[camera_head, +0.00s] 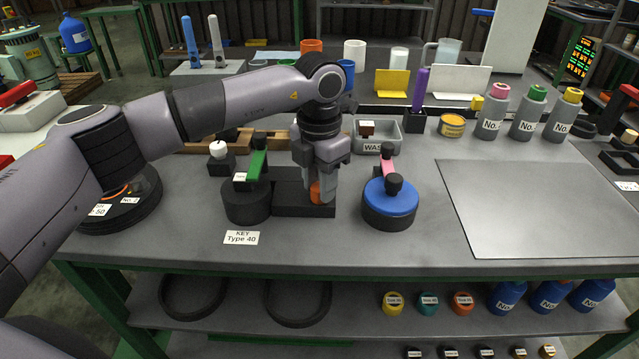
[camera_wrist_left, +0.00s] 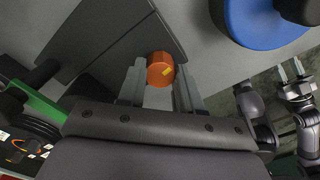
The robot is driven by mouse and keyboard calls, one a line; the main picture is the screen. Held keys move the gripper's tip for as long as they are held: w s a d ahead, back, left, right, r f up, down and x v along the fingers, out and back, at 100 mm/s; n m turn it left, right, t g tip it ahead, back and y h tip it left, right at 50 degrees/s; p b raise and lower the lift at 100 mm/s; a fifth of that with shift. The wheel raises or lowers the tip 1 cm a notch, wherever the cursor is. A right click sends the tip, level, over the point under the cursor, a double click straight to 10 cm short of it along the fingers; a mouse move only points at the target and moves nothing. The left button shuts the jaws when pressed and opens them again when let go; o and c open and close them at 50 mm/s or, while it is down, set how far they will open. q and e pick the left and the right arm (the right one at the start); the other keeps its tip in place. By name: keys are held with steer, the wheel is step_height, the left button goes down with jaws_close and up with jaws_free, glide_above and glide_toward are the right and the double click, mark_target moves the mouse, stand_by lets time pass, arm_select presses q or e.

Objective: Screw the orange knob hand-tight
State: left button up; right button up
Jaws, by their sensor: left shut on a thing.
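The orange knob (camera_head: 316,192) sits low at the right end of a dark block (camera_head: 290,196) on the bench. My left gripper (camera_head: 318,194) points down over it, shut on the knob. The knob's underside and any thread are hidden. My right gripper (camera_wrist_left: 292,70) shows small at the right edge of the left wrist view, away from the knob, with its fingers apart.
A black round fixture with a green lever (camera_head: 258,165) stands just left of the block. A blue-topped round fixture (camera_head: 389,205) with a pink lever stands to the right. A grey waste bin (camera_head: 410,140) is behind. The metal plate (camera_head: 540,205) at right is bare.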

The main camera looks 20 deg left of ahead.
arm_select(q)
steer(key=m, duration=0.3)
steer(key=shift+m, duration=0.3)
steer(key=shift+m+b, duration=0.5)
steer(key=shift+m, duration=1.4)
steer(key=o, duration=1)
steer(key=shift+o, duration=0.2)
steer(key=shift+r, duration=3.65)
